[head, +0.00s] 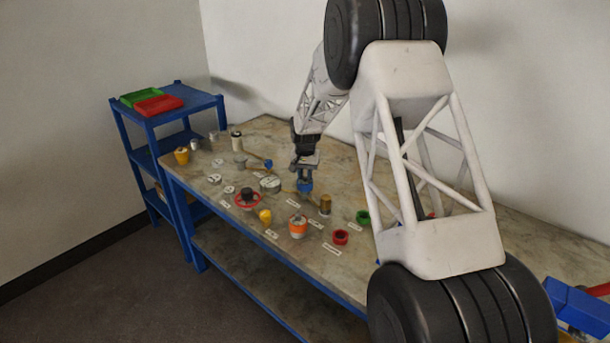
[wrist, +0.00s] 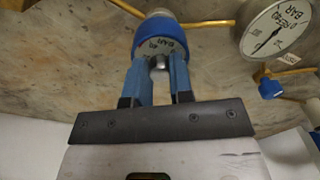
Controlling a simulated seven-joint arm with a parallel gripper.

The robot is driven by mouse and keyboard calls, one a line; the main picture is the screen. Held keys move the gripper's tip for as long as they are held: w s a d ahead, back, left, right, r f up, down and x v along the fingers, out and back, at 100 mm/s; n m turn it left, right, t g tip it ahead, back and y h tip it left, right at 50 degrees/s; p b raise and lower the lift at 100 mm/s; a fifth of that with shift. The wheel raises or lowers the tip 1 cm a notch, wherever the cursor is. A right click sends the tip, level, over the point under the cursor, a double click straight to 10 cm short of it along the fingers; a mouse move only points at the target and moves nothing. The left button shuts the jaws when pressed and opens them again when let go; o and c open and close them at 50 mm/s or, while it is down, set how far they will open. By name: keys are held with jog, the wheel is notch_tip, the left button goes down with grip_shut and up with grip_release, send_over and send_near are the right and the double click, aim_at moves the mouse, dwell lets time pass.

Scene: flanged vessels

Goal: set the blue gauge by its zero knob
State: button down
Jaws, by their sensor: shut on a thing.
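The blue gauge (head: 304,187) stands on the bench, directly below my gripper (head: 304,173) in the head view. In the wrist view the blue gauge (wrist: 158,27) shows a blue rim and part of a pale dial with lettering. My gripper (wrist: 158,68) has its two blue fingers on either side of a small silvery zero knob (wrist: 158,63) at the gauge's near edge, shut on it. The fingers hide part of the dial, and I cannot read the needle.
A larger white gauge (wrist: 277,28) with a black needle sits close on the right in the wrist view, with a blue-handled valve (wrist: 270,87) by it. Yellowish pipes run nearby. In the head view a red handwheel (head: 247,201) and an orange-banded vessel (head: 298,227) stand nearer the front edge.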

aim_at(305, 175)
jog(key=m, duration=0.4)
dwell(0.4)
jog(key=c, duration=1)
grip_release()
jog(key=shift+r, duration=0.1)
jog(key=shift+r, duration=3.85)
